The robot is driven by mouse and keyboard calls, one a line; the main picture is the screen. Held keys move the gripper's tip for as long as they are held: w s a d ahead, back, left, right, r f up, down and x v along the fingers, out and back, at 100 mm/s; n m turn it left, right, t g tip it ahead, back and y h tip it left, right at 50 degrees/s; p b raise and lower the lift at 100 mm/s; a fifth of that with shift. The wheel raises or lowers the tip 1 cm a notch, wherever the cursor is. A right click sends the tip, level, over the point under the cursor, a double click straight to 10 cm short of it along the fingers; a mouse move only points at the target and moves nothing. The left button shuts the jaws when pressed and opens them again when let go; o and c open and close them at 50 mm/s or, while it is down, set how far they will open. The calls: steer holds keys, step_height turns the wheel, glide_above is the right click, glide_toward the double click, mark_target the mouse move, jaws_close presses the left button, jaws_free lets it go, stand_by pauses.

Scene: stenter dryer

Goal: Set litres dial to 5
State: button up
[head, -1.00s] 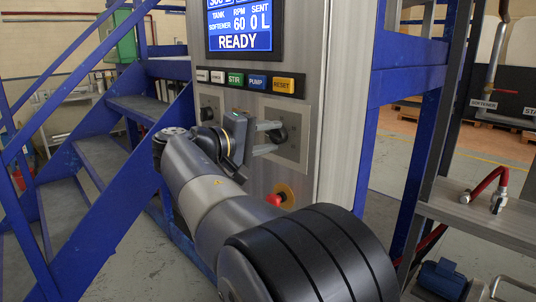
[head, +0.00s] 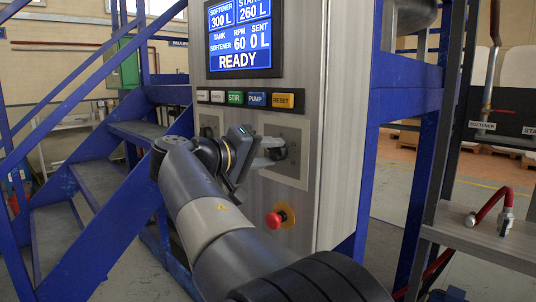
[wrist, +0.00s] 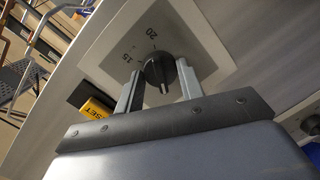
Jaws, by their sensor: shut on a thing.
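A black round dial (wrist: 159,69) sits on a light square plate (wrist: 118,38) on the control panel, with 15 and 20 legible beside it in the wrist view. The rest of its scale is hidden or too small to read. In the head view the dial (head: 281,153) is at the right of the panel, partly behind the fingers. My gripper (head: 272,151) is shut on the dial. In the wrist view my gripper (wrist: 160,75) has one finger on each side of the knob. I cannot tell the dial's exact setting.
A red mushroom button (head: 274,219) is lower down. Blue stairs (head: 85,190) stand at the left.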

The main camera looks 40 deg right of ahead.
steer(key=o, duration=1)
steer(key=shift+a, duration=0.1)
steer(key=a, duration=0.7)
steer(key=a+r, duration=0.1)
steer(key=a, duration=0.2)
steer(key=shift+s+a+b, duration=0.1)
steer(key=shift+a+b, duration=0.2)
steer(key=shift+d, duration=0.15)
steer(key=d, duration=0.7)
steer(key=d+f, duration=0.1)
steer(key=d, duration=0.2)
steer(key=shift+d+p, duration=0.35)
steer(key=shift+a, duration=0.1)
